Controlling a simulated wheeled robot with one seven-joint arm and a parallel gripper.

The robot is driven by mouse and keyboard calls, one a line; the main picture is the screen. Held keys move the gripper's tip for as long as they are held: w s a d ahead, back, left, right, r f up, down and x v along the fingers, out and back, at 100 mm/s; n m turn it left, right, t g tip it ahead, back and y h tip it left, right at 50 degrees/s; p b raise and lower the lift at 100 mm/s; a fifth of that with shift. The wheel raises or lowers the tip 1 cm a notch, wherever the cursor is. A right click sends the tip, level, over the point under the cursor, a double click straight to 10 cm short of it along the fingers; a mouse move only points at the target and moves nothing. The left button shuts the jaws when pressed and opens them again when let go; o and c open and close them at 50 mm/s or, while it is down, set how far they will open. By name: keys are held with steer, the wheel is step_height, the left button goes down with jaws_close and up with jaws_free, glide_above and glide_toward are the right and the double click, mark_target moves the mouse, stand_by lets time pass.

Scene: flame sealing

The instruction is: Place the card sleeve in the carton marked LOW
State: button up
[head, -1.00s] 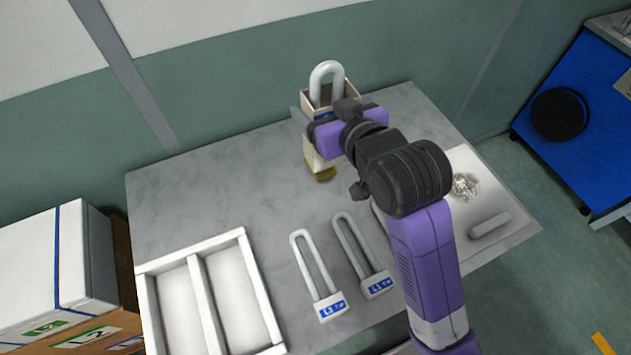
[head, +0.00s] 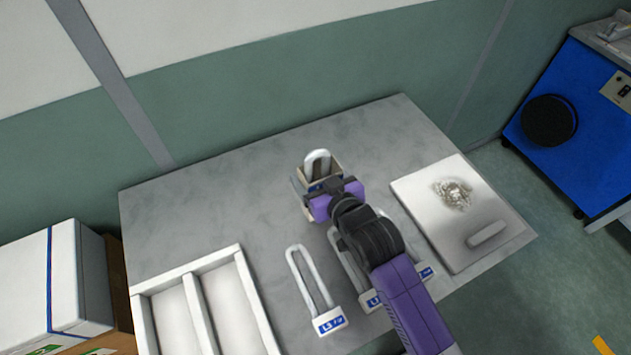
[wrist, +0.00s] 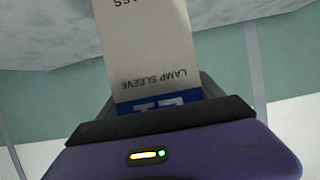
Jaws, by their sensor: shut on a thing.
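My gripper (head: 318,186) is shut on the card sleeve (head: 306,174), over the back middle of the grey table. The sleeve is a tan, open-topped card box with a white U-shaped lamp tube (head: 318,158) standing out of its top. In the wrist view the sleeve (wrist: 145,45) shows a pale face printed LAMP SLEEVE and a blue band, partly hidden by my gripper (wrist: 160,118). I cannot tell whether its lower end touches the table. No carton marked LOW can be read. A white carton (head: 30,285) stands at the far left, with green labels cut off by the picture's lower edge.
A white-walled two-part tray (head: 196,268) lies at the table's front left. U-shaped lamps, including one (head: 327,322) with a blue label, lie in front, partly behind my arm. A white board (head: 450,250) with fragments and a grey bar is at right. The table's back left is clear.

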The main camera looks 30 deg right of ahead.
steer(key=shift+f, duration=1.55)
steer(key=shift+f, duration=0.1)
steer(key=o, duration=1.3)
steer(key=shift+f, duration=0.1)
steer(key=shift+o, duration=0.2)
steer(key=shift+s+r, duration=0.1)
steer(key=shift+r, duration=0.15)
steer(key=b+v, duration=0.1)
steer(key=v, duration=1.1)
